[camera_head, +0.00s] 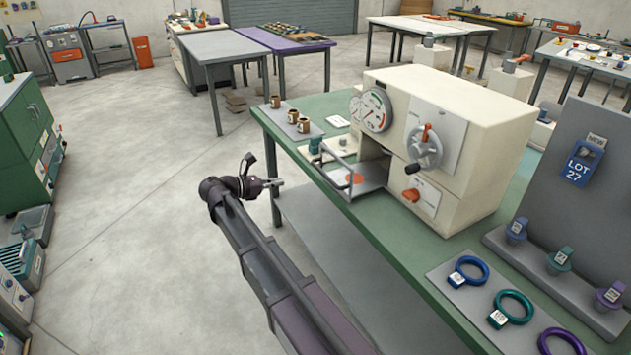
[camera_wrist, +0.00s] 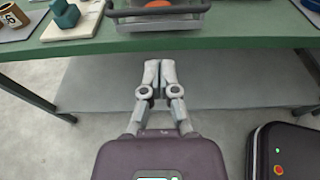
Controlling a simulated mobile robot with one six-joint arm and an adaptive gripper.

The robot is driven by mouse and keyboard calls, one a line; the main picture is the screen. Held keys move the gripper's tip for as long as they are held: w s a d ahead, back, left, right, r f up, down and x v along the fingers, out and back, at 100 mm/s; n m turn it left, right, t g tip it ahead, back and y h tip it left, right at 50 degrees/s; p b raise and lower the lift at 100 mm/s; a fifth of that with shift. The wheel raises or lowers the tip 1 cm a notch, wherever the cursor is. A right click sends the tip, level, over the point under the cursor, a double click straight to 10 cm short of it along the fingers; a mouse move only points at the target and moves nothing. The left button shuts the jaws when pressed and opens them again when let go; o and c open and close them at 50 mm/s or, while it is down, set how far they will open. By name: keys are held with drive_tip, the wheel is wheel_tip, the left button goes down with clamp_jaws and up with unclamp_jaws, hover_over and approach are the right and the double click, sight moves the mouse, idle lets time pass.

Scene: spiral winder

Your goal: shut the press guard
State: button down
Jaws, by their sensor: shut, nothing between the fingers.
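The press is a cream machine (camera_head: 455,140) with gauges and a handwheel, standing on a green bench. Its guard (camera_head: 349,180) looks like a thin dark bar frame standing out in front of the press opening, over a grey plate with an orange patch. In the wrist view the guard's bar (camera_wrist: 158,11) crosses the top, above the bench edge. My gripper (camera_head: 282,183) is in front of the bench, left of the guard and apart from it. Its fingers (camera_wrist: 153,70) are together and empty, pointing at the bench edge.
The green bench top (camera_head: 395,240) has a tray with several small brown cups (camera_head: 292,116) at its back left. Coloured rings (camera_head: 512,307) lie on a board at the right, near a grey panel (camera_head: 565,160). The floor left of the bench is clear.

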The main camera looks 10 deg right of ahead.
idle(0.4)
drive_tip(key=b+x, duration=0.2)
drive_tip(key=x, duration=1.2)
drive_tip(key=shift+b, duration=0.4)
drive_tip(key=shift+r, duration=0.15)
